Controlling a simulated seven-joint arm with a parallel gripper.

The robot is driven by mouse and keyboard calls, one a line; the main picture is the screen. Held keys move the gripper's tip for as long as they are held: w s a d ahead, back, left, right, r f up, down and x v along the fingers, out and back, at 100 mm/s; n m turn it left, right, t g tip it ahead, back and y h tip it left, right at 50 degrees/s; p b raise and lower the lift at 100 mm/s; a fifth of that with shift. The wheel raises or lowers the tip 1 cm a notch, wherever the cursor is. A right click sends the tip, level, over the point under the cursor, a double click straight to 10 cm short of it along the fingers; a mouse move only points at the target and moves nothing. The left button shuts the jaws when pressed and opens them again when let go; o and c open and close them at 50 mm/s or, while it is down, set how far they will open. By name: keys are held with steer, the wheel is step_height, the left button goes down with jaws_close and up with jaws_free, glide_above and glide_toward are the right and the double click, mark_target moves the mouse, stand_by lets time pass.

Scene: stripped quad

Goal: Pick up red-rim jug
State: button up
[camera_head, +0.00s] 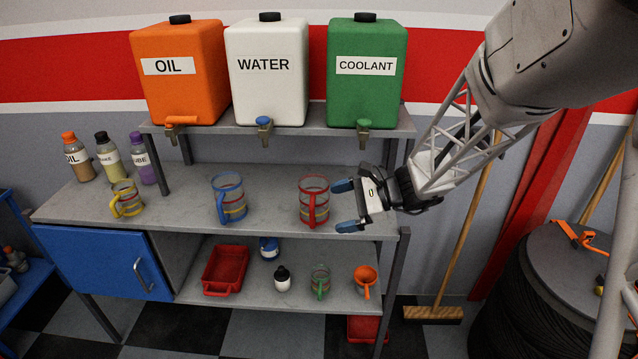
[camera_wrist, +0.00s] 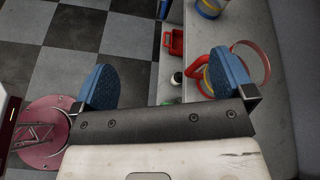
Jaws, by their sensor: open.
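The red-rim jug (camera_head: 314,201) stands upright on the right part of the grey middle shelf. It is clear, with coloured bands and a red handle facing the front. My gripper (camera_head: 344,205) is open just to the right of the jug, its blue fingertips pointing left towards it. In the wrist view the jug (camera_wrist: 264,62) shows behind the right fingertip of my gripper (camera_wrist: 165,85), which hides part of it. Nothing is between the fingers except a view down to the floor and shelf edge. I cannot tell if the fingertip touches the jug.
A blue-rim jug (camera_head: 229,199) and a yellow-rim jug (camera_head: 126,199) stand left on the same shelf (camera_head: 180,220). Orange, white and green tanks (camera_head: 366,75) sit on the shelf above. A red tray (camera_head: 225,270) and small items lie below. A broom (camera_head: 465,230) leans at right.

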mark_target(327, 200)
steer(key=w+f+m+t+y, duration=0.1)
steer(key=w+f+m+t, duration=0.1)
steer(key=w, duration=0.3)
steer(key=w+f+m+t+y, duration=0.1)
steer(key=w+f+m+t, duration=0.1)
steer(key=w+f+m, duration=0.2)
steer(key=w+f+m+t+y, duration=0.1)
steer(key=w+f+m+t, duration=0.1)
steer(key=w+f, duration=0.3)
steer(key=shift+w+m+t, duration=0.4)
steer(key=shift+m, duration=0.2)
steer(key=shift+x, duration=1.3)
steer(key=shift+a, duration=0.15)
steer(key=shift+x, duration=2.45)
steer(key=shift+s, duration=0.1)
